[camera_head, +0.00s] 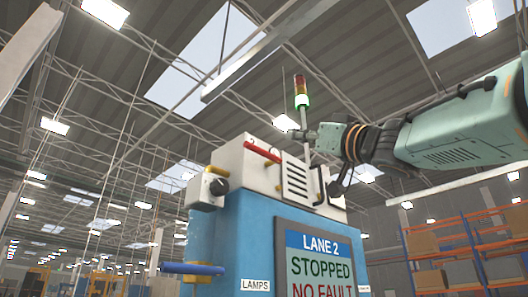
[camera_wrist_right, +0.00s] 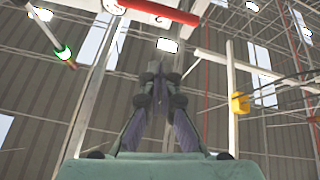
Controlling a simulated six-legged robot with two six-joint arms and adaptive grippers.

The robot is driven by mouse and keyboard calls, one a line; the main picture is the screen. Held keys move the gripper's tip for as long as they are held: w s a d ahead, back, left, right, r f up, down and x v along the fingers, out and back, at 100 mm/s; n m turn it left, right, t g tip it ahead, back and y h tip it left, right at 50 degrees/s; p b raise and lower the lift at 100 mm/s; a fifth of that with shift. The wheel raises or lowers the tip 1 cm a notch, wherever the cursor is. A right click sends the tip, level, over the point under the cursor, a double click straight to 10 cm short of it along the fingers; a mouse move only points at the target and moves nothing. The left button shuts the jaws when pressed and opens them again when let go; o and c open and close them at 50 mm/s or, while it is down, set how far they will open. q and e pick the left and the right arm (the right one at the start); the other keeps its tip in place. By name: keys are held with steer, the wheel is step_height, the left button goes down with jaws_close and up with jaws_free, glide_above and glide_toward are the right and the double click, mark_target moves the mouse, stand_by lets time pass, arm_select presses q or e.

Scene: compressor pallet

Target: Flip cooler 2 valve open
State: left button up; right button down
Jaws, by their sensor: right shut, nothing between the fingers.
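A red lever (camera_head: 262,153) lies along the top front of a white housing (camera_head: 240,172) in the head view. A red bar (camera_wrist_right: 165,12) crosses the top of the right wrist view, beyond the fingertips. A blue lever (camera_head: 188,268) with a yellow collar sticks out from the cabinet's left side. No label marks which part is the cooler 2 valve. My right gripper (camera_head: 306,135) reaches in from the right, above the housing and behind the red lever. Its fingers (camera_wrist_right: 158,80) are shut and empty. My left gripper is not in view.
A blue cabinet (camera_head: 228,235) carries a LANE 2 screen (camera_head: 318,265) reading STOPPED, NO FAULT. A signal tower (camera_head: 301,92) with a green light stands close to my right gripper. A black knob (camera_head: 219,187) sits on the left box. Orange shelving (camera_head: 470,240) stands behind.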

steer(key=shift+s+a+r+m, duration=0.1)
steer(key=shift+s+r+m, duration=0.1)
steer(key=shift+r+m, duration=0.3)
steer(key=shift+s+a+r+m, duration=0.1)
steer(key=shift+s+r+m, duration=0.05)
steer(key=shift+m, duration=0.55)
steer(key=shift+s+a, duration=0.1)
steer(key=shift+s, duration=0.05)
